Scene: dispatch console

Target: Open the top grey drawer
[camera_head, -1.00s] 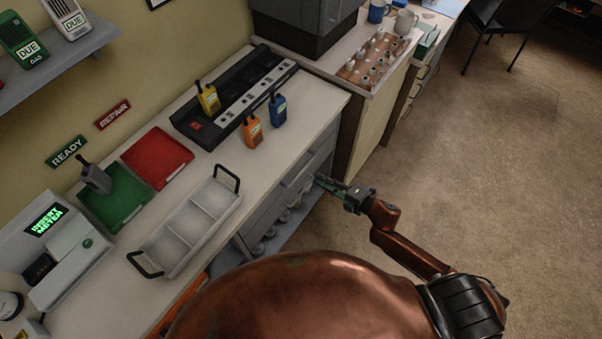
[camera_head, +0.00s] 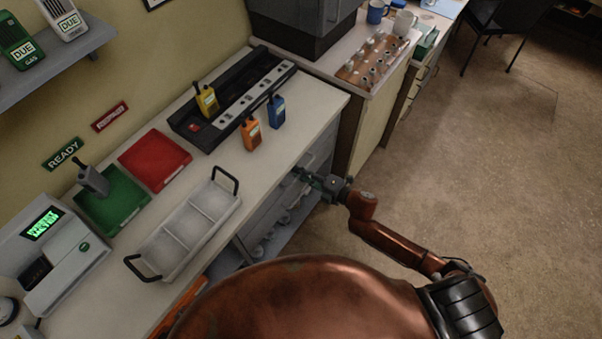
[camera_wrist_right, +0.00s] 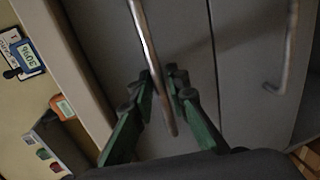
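The top grey drawer (camera_wrist_right: 182,35) is the front nearest the counter edge, and it appears closed flush. Its bar handle (camera_wrist_right: 140,30) runs between the two green fingers of my right gripper (camera_wrist_right: 160,85) in the right wrist view. The fingers stand close on either side of the bar, with a narrow gap visible, so they look open around it. In the head view my right gripper (camera_head: 304,174) is at the drawer fronts below the counter, hiding part of them. My left gripper is not in view.
A second drawer handle (camera_wrist_right: 288,50) shows on the lower front. On the counter (camera_head: 300,110) stand a grey divided tray (camera_head: 190,228), an orange radio (camera_head: 251,135) and a blue radio (camera_head: 276,112). The floor (camera_head: 480,170) to the right is clear.

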